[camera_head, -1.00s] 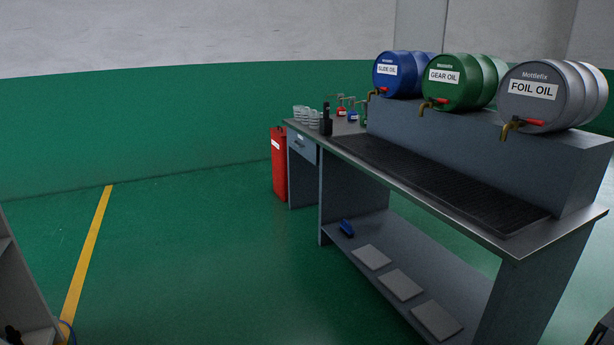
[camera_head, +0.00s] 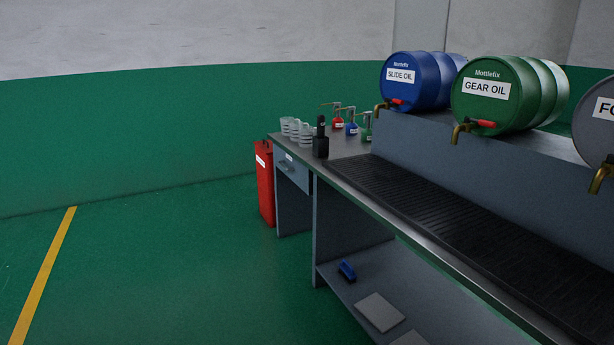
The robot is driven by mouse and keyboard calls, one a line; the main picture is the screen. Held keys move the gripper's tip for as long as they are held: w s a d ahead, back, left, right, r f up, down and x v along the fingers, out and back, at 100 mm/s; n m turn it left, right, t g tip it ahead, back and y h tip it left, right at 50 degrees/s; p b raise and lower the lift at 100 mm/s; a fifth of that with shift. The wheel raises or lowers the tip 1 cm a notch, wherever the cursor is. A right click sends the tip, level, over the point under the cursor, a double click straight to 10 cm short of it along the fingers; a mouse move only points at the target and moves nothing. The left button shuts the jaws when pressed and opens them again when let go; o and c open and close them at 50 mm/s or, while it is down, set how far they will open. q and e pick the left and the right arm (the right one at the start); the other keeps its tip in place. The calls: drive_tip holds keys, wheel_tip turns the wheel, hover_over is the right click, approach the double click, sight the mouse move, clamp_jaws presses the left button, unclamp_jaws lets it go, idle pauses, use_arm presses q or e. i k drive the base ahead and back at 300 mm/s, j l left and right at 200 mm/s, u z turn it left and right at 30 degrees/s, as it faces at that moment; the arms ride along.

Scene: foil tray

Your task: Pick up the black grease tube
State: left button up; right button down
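A small upright black object (camera_head: 320,145) stands on the bench top near its far left end. It has a wide lower part and a narrow upper part, and it may be the black grease tube, but it is too small to tell. The bench (camera_head: 350,200) is grey with a dark ribbed grate on top. Neither of my grippers is in view.
Clear cups (camera_head: 297,130) and small red, blue and green oil cans (camera_head: 352,125) stand near the black object. Blue, green and grey barrels (camera_head: 500,92) sit on a raised ledge. A red bin (camera_head: 265,185) stands left of the bench. The green floor (camera_head: 170,265) at left is free.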

sight(320, 118)
drive_tip(key=i+j+z, duration=0.15)
drive_tip(key=i, duration=1)
drive_tip(key=i+j+z, duration=0.1)
drive_tip(key=z, duration=0.35)
drive_tip(key=i+j+z, duration=0.15)
drive_tip(key=z, duration=0.3)
drive_tip(key=i+j+z, duration=0.1)
drive_tip(key=z, duration=0.35)
drive_tip(key=i+j+z, duration=0.2)
drive_tip(key=j, duration=0.25)
drive_tip(key=j+z, duration=0.2)
drive_tip(key=j, duration=0.25)
